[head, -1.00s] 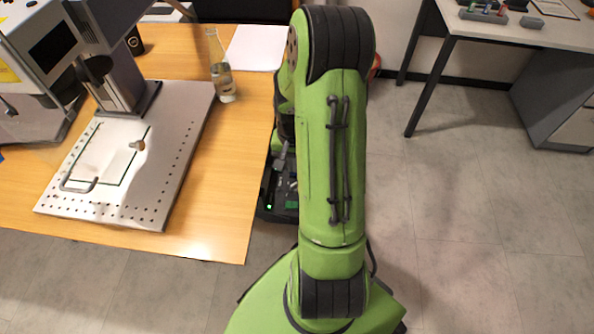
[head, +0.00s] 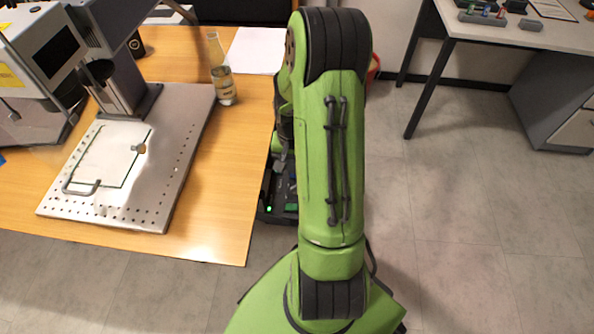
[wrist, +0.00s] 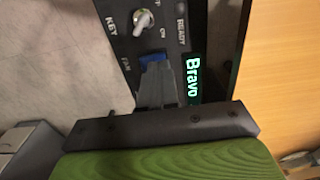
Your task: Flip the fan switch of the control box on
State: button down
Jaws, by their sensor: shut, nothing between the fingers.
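The control box (wrist: 212,22) is a dark panel with KEY, READY, ON and FAN labels and a lit green "Bravo" sign. It fills the upper middle of the wrist view. In the head view the box (head: 276,212) shows partly behind my arm, with a small green light. A blue piece (wrist: 152,58) next to the FAN label looks like the fan switch, and is partly covered. My gripper (wrist: 155,72) is shut and empty, its tips at or very close to the blue piece. I cannot tell whether they touch, or the switch's position.
A silver key knob (wrist: 142,20) sits just above the blue piece. The wooden table (head: 225,200) carries the laser marker's perforated plate (head: 170,190) and a glass bottle (head: 222,80). A grey-topped desk (head: 520,40) stands back right. The floor on the right is clear.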

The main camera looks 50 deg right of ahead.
notch_tip(320, 180, up, 6)
jog(key=p, duration=0.4)
jog(key=shift+f, duration=0.2)
